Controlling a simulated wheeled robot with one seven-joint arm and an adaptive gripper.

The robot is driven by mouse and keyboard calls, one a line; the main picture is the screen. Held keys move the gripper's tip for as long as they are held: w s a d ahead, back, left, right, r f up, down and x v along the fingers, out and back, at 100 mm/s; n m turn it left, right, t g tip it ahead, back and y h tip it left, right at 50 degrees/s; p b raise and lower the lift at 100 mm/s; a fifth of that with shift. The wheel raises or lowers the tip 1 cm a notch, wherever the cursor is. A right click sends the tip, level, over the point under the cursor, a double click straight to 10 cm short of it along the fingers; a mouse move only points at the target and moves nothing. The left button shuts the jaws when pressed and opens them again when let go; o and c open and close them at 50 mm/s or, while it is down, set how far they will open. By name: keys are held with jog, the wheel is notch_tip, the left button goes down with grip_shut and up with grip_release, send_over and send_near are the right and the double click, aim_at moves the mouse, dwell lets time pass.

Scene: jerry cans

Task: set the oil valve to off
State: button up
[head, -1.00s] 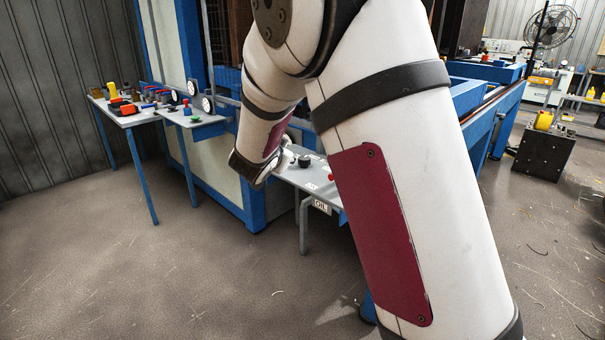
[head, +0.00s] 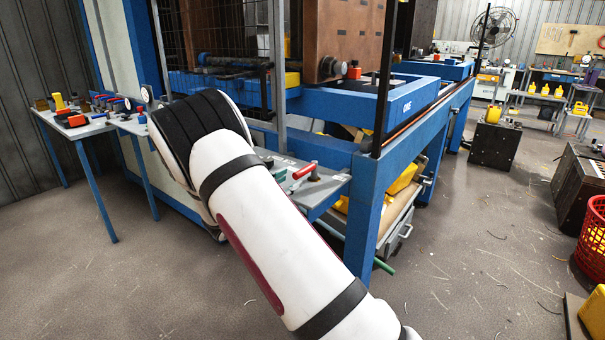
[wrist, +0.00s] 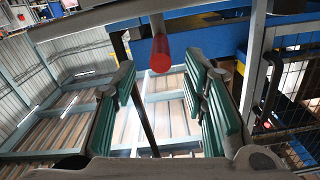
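A red-handled lever (head: 305,171), which looks like the oil valve, stands on the grey panel shelf (head: 325,188) in front of the blue machine. Its OIL label is hidden now. In the wrist view a grey rod with a red end (wrist: 160,55), likely this handle, shows at top centre, in line with the gap between the fingers. My gripper (wrist: 160,72) is open, its green-padded fingers apart with nothing clamped. Whether the handle lies between the pads or beyond them I cannot tell.
A blue frame post (head: 372,205) stands right of the shelf. A side table (head: 75,128) with tools and a gauge is at left. A mesh guard (wrist: 293,85) is at right in the wrist view. The floor at front left is clear.

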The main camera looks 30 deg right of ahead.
aim_at(303, 172)
jog(key=x, duration=0.7)
jog(key=shift+w+d, duration=0.15)
jog(key=shift+d, duration=0.15)
grip_shut()
